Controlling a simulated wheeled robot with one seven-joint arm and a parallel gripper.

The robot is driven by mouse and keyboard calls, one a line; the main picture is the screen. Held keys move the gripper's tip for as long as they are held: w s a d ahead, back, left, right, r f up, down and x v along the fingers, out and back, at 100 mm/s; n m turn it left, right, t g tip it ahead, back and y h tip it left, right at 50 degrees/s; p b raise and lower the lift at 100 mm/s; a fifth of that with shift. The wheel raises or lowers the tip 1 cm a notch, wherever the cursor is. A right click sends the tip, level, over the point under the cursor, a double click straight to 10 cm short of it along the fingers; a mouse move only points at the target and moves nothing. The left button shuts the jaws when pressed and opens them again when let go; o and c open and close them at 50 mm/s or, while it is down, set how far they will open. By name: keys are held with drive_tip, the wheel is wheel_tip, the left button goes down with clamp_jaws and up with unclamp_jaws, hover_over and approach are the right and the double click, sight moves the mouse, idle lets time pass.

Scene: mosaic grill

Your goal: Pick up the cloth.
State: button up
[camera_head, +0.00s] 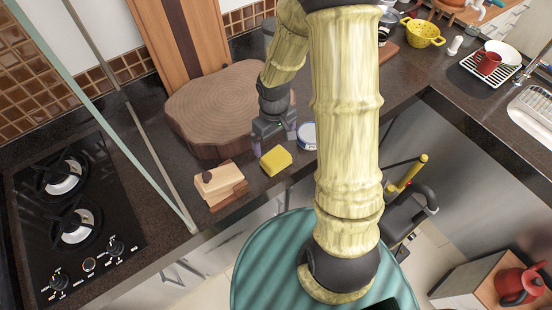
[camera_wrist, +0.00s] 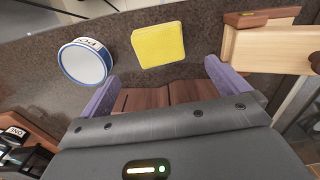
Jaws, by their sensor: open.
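The cloth, a small folded-looking yellow square (camera_head: 275,160), lies on the dark counter near its front edge. In the wrist view the yellow cloth (camera_wrist: 158,45) lies ahead of the fingertips, roughly centred between them. My gripper (camera_head: 273,142) is just behind the cloth in the head view, low over the counter. In the wrist view my gripper (camera_wrist: 162,73) shows its two purple fingers spread wide with nothing held between them. Its height above the counter is hard to tell.
A blue-and-white round tin (camera_wrist: 85,62) lies left of the cloth in the wrist view. A wooden box (camera_head: 221,185) stands left of it in the head view. A thick wooden slab (camera_head: 215,105) is behind. A gas hob (camera_head: 75,220) is farther left.

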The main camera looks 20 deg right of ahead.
sight(275, 157)
wheel_tip(275, 157, down, 5)
idle(0.3)
drive_tip(key=shift+s+f+p, duration=0.15)
drive_tip(key=shift+f+p, duration=0.35)
drive_tip(key=shift+f, duration=0.1)
drive_tip(key=shift+f+p, duration=0.45)
drive_tip(key=shift+f, duration=1.55)
drive_tip(key=c, duration=0.9)
